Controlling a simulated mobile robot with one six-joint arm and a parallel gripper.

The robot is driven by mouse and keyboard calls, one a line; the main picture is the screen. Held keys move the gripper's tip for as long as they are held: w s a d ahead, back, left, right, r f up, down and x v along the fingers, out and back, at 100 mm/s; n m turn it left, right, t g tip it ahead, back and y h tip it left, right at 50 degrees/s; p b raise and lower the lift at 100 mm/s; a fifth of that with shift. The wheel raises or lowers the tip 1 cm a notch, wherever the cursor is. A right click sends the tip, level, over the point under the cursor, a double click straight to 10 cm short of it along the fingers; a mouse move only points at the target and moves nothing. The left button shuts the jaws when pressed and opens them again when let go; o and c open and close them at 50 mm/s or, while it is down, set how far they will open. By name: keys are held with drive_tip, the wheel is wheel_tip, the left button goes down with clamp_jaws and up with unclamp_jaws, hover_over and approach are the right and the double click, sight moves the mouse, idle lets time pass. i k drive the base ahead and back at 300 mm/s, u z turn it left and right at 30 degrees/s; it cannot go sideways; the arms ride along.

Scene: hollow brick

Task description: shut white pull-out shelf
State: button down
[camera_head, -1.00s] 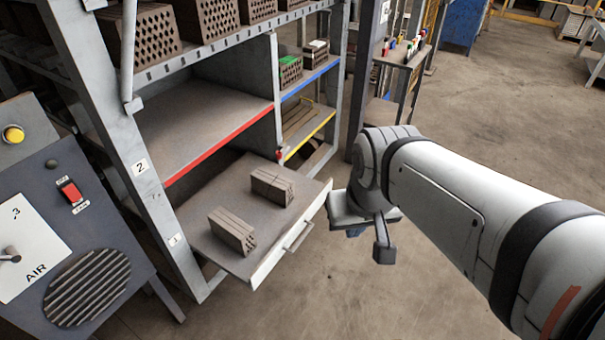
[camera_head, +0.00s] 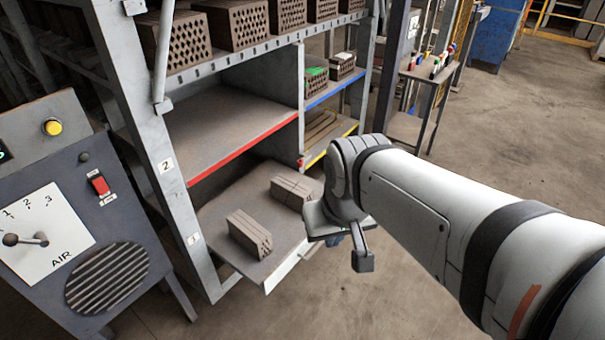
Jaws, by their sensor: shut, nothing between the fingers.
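The white pull-out shelf (camera_head: 274,256) is partly out of the rack's lowest bay, below the red-edged shelf. Its grey top carries two brown hollow bricks, one nearer (camera_head: 250,234) and one farther back (camera_head: 294,190). Its white front faces lower right, and its handle is partly covered by my gripper. My gripper (camera_head: 326,226) is at the right end of the shelf's front, low and close to it. I cannot tell whether it touches.
The grey metal rack post (camera_head: 180,210) stands left of the shelf. A control cabinet (camera_head: 110,240) with a dial is at the far left. The red-edged shelf (camera_head: 225,125) above is empty. Bare floor (camera_head: 420,300) lies in front, and a small stand (camera_head: 425,75) is behind.

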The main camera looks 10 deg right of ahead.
sight(251, 195)
drive_tip(key=i, duration=0.95)
